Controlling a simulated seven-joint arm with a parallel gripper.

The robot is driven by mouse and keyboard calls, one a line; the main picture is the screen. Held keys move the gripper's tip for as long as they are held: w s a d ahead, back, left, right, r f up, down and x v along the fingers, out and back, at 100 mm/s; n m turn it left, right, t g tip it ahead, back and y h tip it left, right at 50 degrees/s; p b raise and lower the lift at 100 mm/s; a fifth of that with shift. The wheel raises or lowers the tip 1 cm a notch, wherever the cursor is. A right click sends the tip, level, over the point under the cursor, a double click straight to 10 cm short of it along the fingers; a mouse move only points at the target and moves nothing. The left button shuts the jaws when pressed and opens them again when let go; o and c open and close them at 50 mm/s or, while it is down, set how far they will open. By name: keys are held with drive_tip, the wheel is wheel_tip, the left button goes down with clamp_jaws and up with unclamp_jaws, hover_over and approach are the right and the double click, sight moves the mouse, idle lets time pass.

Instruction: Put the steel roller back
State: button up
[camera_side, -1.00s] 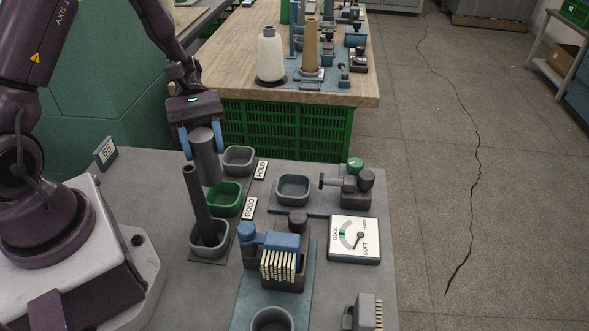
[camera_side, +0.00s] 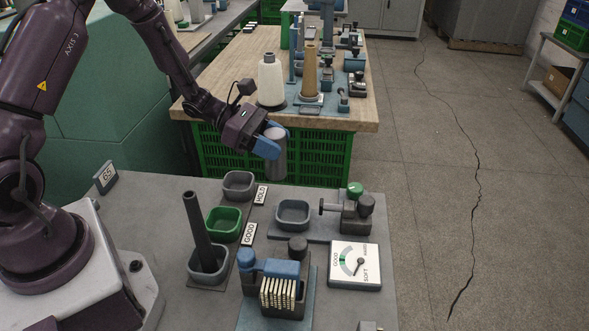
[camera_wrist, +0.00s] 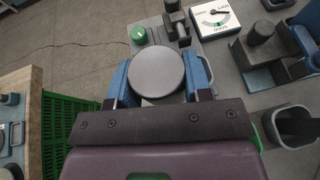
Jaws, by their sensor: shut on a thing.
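The steel roller (camera_side: 274,158) is a grey cylinder, held upright in the air in the side view. My gripper (camera_side: 268,146) is shut on it with blue fingers. The roller hangs above the far edge of the grey table, in front of the green crate. In the wrist view the roller's round end (camera_wrist: 157,70) shows between the two blue fingers of my gripper (camera_wrist: 157,82). On the table are an empty grey tray (camera_side: 238,185) by the HOLD label, a green tray (camera_side: 223,224) by the GOOD label and a grey tray (camera_side: 293,214) beside a clamp-like fixture (camera_side: 352,210).
A dark rod leans in a grey cup (camera_side: 208,264) at the left. A blue-topped block with pale pins (camera_side: 275,280) and a GOOD/SOFT dial (camera_side: 355,265) stand at the front. A wooden bench (camera_side: 360,118) with a white cone (camera_side: 270,80) is behind.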

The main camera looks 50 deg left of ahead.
drive_tip(key=shift+w+a+f, duration=0.1)
drive_tip(key=shift+w+f, duration=0.8)
drive_tip(key=shift+f, duration=0.6)
drive_tip(key=shift+w+a+f, duration=0.1)
drive_tip(key=shift+w+f, duration=0.85)
drive_tip(key=shift+f, duration=0.6)
drive_tip(key=shift+w+a+f, duration=0.1)
drive_tip(key=shift+w+f, duration=0.8)
drive_tip(key=shift+f, duration=0.6)
drive_tip(key=shift+f, duration=0.15)
drive_tip(key=o, duration=1.2)
